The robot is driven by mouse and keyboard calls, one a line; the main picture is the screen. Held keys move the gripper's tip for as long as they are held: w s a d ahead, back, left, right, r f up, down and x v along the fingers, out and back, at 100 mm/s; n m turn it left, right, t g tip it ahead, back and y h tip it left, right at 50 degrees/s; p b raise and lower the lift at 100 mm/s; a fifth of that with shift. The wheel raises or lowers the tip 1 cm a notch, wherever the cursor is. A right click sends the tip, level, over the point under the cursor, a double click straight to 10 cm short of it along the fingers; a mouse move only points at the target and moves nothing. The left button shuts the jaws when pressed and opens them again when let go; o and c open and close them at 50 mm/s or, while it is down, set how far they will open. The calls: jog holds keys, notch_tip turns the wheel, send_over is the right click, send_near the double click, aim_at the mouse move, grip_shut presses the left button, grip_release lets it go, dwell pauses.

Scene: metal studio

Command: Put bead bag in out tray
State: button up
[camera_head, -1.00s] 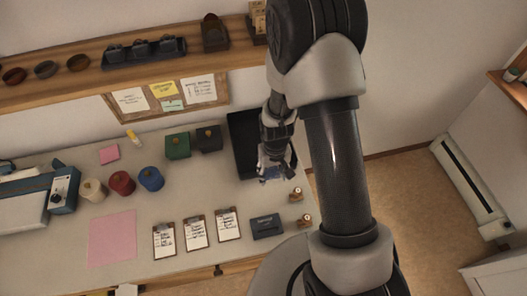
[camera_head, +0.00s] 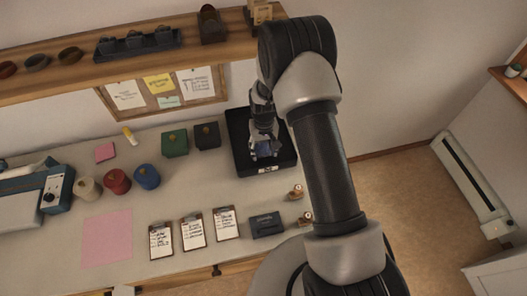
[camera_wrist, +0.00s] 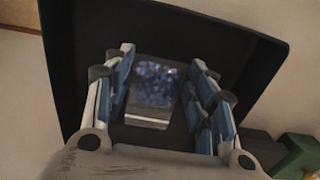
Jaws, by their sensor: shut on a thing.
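The bead bag is a small clear packet of blue beads with a pale lower band. It shows between my fingers in the wrist view (camera_wrist: 155,82) and as a small bluish patch in the head view (camera_head: 267,148). My gripper (camera_head: 264,140) is shut on it, with blue-padded fingers on either side in the wrist view (camera_wrist: 160,95). The out tray (camera_head: 243,160) is black and shallow, at the right end of the table. The bag is over the tray's inside; whether it touches the floor I cannot tell. The tray also fills much of the wrist view (camera_wrist: 245,50).
A green box (camera_head: 174,143) and a dark box (camera_head: 207,136) stand left of the tray. A dark card box (camera_head: 267,225) and two small stamps (camera_head: 296,192) lie in front. Several clipboards (camera_head: 192,232) lie to the left. A shelf (camera_head: 130,62) runs above.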

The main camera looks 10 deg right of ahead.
aim_at(263, 151)
jog(key=shift+w+f, duration=0.3)
jog(key=shift+f, duration=0.6)
jog(key=shift+r, duration=0.1)
jog(key=shift+s+b, duration=0.1)
jog(key=shift+b, duration=0.2)
jog(key=o, duration=0.5)
jog(key=shift+f, duration=0.2)
jog(key=o, duration=0.5)
notch_tip(263, 151, up, 8)
jog(key=shift+p, duration=1.05)
